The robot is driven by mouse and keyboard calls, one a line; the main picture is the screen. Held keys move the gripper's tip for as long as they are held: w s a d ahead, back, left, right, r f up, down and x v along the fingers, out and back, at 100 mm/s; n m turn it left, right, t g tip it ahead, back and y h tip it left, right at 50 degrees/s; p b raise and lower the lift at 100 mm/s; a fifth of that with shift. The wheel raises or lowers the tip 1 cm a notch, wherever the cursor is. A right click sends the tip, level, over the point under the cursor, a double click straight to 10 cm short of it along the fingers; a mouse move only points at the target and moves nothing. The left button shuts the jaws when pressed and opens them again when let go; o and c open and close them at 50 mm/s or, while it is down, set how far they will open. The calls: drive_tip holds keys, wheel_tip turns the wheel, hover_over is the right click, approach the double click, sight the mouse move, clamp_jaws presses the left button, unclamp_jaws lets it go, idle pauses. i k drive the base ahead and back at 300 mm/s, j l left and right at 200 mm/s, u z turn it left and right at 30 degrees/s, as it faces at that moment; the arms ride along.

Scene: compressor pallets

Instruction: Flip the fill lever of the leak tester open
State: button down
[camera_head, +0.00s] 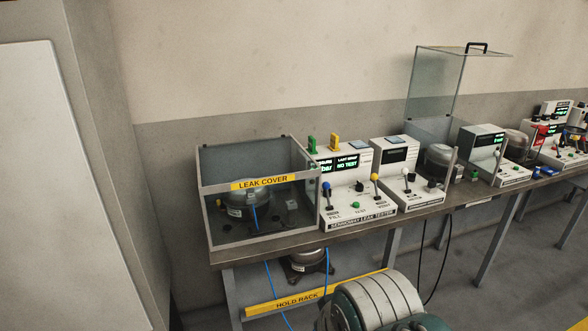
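The leak tester (345,160) is a white console on the bench, with green text on its dark display, including "NO TEST". Its front edge reads "SENNOWAY LEAK TESTER". The fill lever (327,194) is at the left of its sloped panel, above the word "FILL". It has a dark knob and stands roughly upright. A green button (356,205) is in the middle, and a yellow-knobbed lever (374,187) stands at the right. My gripper is not visible; only a rounded white and teal part, likely of my arm, shows at the bottom.
A clear box marked "LEAK COVER" (263,183) encloses a compressor (248,198) left of the tester. A second console (394,150) stands close on the right. Beyond it is a raised clear cover (435,85). A yellow "HOLD RACK" bar (297,300) and blue hoses are below the bench.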

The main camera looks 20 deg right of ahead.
sight(326, 185)
drive_tip(key=i+l, duration=0.25)
drive_tip(key=i, duration=0.25)
drive_tip(key=i+l, duration=0.2)
drive_tip(key=i, duration=0.35)
drive_tip(key=k+l+z, duration=0.05)
